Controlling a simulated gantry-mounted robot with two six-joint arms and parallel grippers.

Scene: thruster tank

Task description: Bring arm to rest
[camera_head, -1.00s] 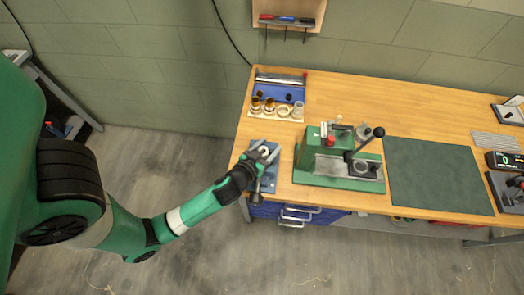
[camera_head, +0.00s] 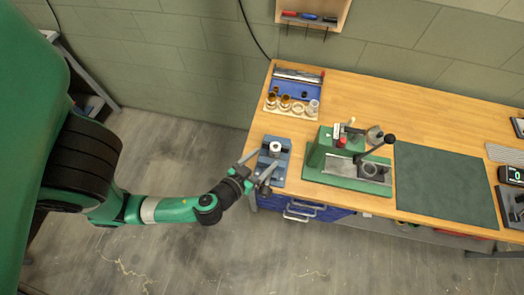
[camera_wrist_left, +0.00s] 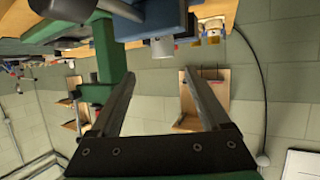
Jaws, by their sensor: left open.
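My left arm comes in from the left in the head view. Its gripper (camera_head: 252,168) is open and empty, at the left front edge of the wooden bench, beside a blue fixture (camera_head: 283,153). A light metal cylinder (camera_head: 275,148) stands on the fixture, apart from the fingers as far as I can tell. In the left wrist view the two fingers (camera_wrist_left: 158,98) are spread with nothing between them. My right gripper is not in view.
The wooden bench (camera_head: 370,105) holds a blue-backed tray of small parts (camera_head: 290,92), a green press (camera_head: 345,165) and a dark green mat (camera_head: 445,185). Blue drawers (camera_head: 300,210) sit below. The floor left of the bench is clear.

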